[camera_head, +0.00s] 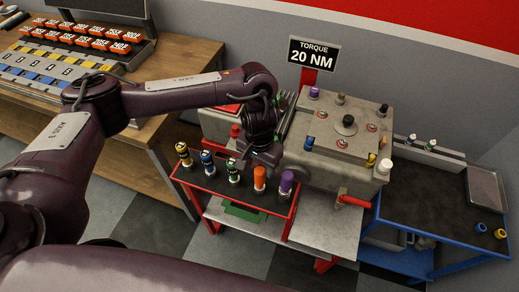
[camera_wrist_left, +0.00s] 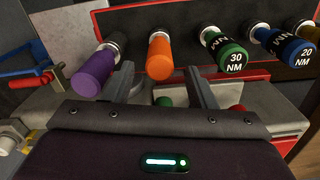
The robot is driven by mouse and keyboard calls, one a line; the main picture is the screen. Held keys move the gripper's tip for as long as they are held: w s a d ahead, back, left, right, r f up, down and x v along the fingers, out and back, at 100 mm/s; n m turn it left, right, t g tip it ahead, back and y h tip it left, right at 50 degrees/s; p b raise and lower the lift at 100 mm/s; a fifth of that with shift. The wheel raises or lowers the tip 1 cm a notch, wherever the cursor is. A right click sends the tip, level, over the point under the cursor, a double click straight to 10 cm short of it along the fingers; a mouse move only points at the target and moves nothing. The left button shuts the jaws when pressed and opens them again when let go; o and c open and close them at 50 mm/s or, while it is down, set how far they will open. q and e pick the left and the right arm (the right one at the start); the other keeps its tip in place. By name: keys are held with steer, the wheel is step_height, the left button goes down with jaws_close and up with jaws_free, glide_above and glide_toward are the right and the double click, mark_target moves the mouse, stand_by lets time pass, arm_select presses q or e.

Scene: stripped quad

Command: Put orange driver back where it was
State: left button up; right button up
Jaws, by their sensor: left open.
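The orange driver (camera_head: 260,178) stands upright in the red-edged rack (camera_head: 270,208), between a green driver (camera_head: 233,172) and a purple driver (camera_head: 287,183). My left gripper (camera_head: 264,156) is just behind it, low over the rack. In the left wrist view the orange driver (camera_wrist_left: 159,56) shows between the two spread fingers (camera_wrist_left: 158,72), near their tips. The jaws are open and I cannot tell whether either finger touches it. The purple driver (camera_wrist_left: 95,74) is by the left finger; the green driver marked 30 NM (camera_wrist_left: 226,52) is right of the right finger. My right gripper is out of view.
A blue driver (camera_head: 207,162) and a yellow-banded driver (camera_head: 183,153) fill the rack's left end. A grey machine block (camera_head: 335,140) stands close behind right, under a "TORQUE 20 NM" sign (camera_head: 312,54). A blue cart (camera_head: 440,200) is at right, a wooden bench (camera_head: 175,60) at left.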

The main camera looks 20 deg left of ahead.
arm_select(q)
step_height(320, 180, up, 7)
steer(key=shift+f, duration=0.2)
stand_by(0.5)
